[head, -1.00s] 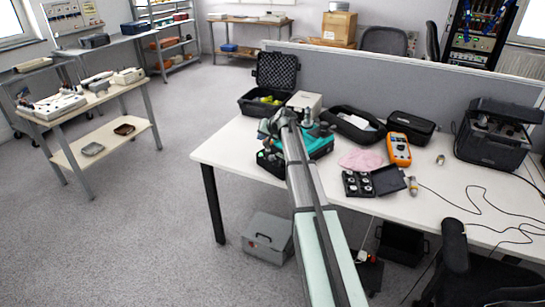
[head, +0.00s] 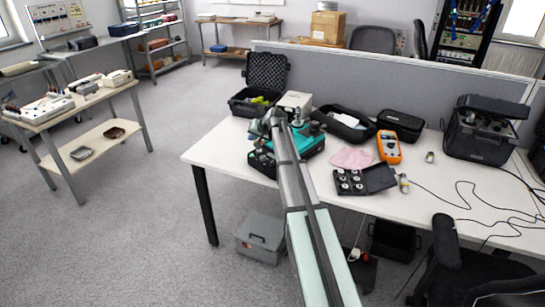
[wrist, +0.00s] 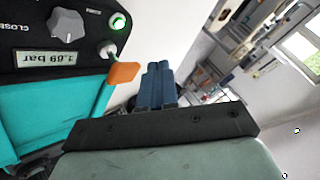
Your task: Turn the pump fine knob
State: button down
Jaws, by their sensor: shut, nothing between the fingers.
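The pump is a teal case with a black panel; it stands on the white table in the head view (head: 310,143), partly hidden by my arm. In the wrist view its teal body (wrist: 50,110) fills the left side. Its panel carries a grey pointer knob (wrist: 68,25) marked "CLOSE", a small display (wrist: 47,59) in bar, a green-lit button (wrist: 117,20) and an orange lever (wrist: 123,73). I cannot tell which part is the fine knob. My gripper (wrist: 158,68) has blue fingers, shut and empty, right of the orange lever. In the head view the fingers are hidden.
An open black case (head: 262,85) stands behind the pump. A pink cloth (head: 352,158), an orange meter (head: 388,146) and a black box of small parts (head: 365,180) lie to its right. A grey partition (head: 400,80) runs along the table's back.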

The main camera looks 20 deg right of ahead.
jog(key=c, duration=1.6)
grip_release()
jog(key=shift+w+a+r, duration=0.1)
jog(key=shift+a, duration=0.15)
jog(key=shift+c, duration=0.2)
jog(key=o, duration=0.5)
jog(key=r, duration=0.1)
jog(key=w+a+r, duration=0.1)
jog(key=r, duration=0.2)
jog(key=shift+w+a, duration=0.25)
jog(key=shift+w, duration=0.1)
jog(key=shift+c, duration=0.2)
jog(key=shift+o, duration=0.4)
jog(key=shift+n, duration=0.5)
jog(key=w+r, duration=0.1)
jog(key=r, duration=0.1)
jog(key=w+r, duration=0.1)
jog(key=r, duration=0.1)
jog(key=shift+w+r, duration=0.1)
jog(key=shift+w, duration=0.25)
jog(key=m+g+h, duration=0.3)
jog(key=m+g, duration=0.6)
jog(key=m, duration=0.3)
send_over(263, 156)
jog(key=f, duration=0.1)
jog(key=shift+m, duration=0.3)
notch_tip(263, 156, down, 14)
jog(key=shift+s+a+f, duration=0.1)
jog(key=shift+c, duration=0.2)
jog(key=c, duration=0.7)
